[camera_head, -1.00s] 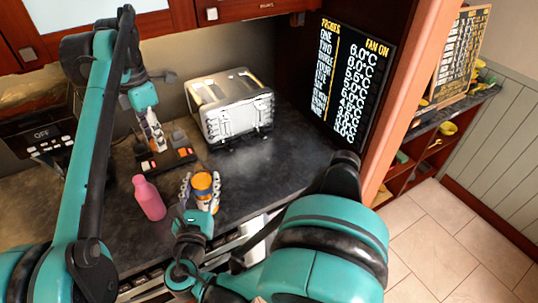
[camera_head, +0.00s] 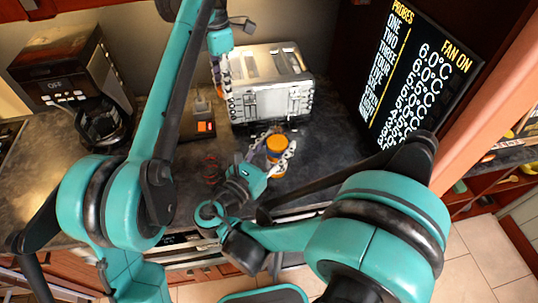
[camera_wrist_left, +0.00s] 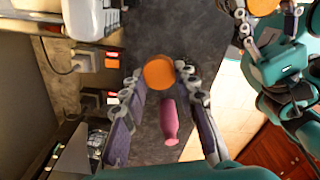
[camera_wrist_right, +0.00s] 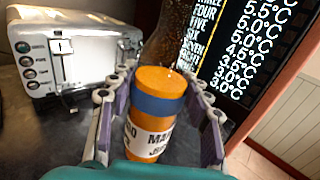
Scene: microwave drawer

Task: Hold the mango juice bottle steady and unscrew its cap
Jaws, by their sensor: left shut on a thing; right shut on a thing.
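The mango juice bottle (camera_wrist_right: 150,140) is orange with a blue band and white label. It stands roughly upright between the fingers of my right gripper (camera_wrist_right: 160,112), which is shut on it. My left gripper (camera_head: 224,75) is higher, beside the toaster's left end. In the left wrist view its fingers close around an orange round thing (camera_wrist_left: 158,72), seen end-on; I cannot tell whether it is a cap. The two grippers are apart.
A silver toaster (camera_head: 268,95) stands at the back of the dark counter. A coffee maker (camera_head: 75,80) stands at the left. A pink bottle (camera_wrist_left: 169,120) shows beyond my left gripper. The temperature board (camera_head: 415,70) is at the right. Counter (camera_head: 325,150) is clear right of the bottle.

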